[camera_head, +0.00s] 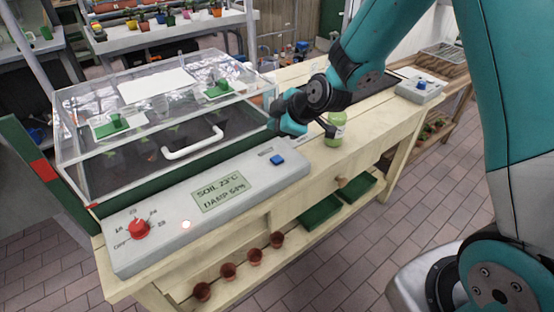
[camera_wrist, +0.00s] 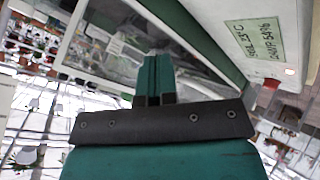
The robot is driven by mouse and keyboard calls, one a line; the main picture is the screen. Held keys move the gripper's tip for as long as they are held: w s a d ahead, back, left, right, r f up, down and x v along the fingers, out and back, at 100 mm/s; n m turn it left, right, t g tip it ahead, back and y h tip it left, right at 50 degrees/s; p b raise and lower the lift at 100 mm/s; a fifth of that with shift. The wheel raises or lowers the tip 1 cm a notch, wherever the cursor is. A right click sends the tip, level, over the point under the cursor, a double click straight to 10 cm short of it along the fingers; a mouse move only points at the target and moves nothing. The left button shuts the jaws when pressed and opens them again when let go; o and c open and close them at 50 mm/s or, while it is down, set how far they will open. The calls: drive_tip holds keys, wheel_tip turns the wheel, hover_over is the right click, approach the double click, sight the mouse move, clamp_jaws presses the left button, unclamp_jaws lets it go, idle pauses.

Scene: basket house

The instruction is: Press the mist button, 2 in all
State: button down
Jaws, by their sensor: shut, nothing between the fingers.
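A long grey control panel (camera_head: 245,178) lies along the front of the wooden bench. A blue button (camera_head: 277,159) sits near its right end, with a small label too blurred to read. The panel's display (camera_head: 221,193) shows soil and damp readings; it is also in the wrist view (camera_wrist: 254,40). My gripper (camera_wrist: 156,68) is shut and empty in the wrist view. In the head view my wrist is above and behind the blue button, apart from it; the fingertips are hard to make out there. The blue button is not visible in the wrist view.
A red knob (camera_head: 139,229) and a small lit lamp (camera_head: 186,224) are on the panel's left. A clear propagator (camera_head: 150,120) with a white handle (camera_head: 193,143) stands behind. A green bottle (camera_head: 336,130) stands close beside my wrist. Another grey box (camera_head: 420,91) with a blue button is farther right.

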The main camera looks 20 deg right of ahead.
sight(277, 159)
wheel_tip(277, 159, down, 7)
drive_tip(key=b, duration=0.4)
drive_tip(key=shift+f+b, duration=0.15)
drive_tip(key=shift+b, duration=0.2)
drive_tip(key=shift+f, duration=0.2)
idle(1.4)
drive_tip(key=shift+f+b, duration=0.4)
drive_tip(key=shift+b, duration=0.35)
drive_tip(key=shift+f+b, duration=0.45)
drive_tip(key=shift+b, duration=0.05)
drive_tip(key=shift+r, duration=0.15)
idle(0.5)
drive_tip(key=shift+r+p, duration=0.55)
drive_tip(key=shift+r, duration=0.15)
drive_tip(key=shift+r, duration=0.1)
drive_tip(key=shift+r+p, duration=1.55)
drive_tip(key=shift+r, duration=0.85)
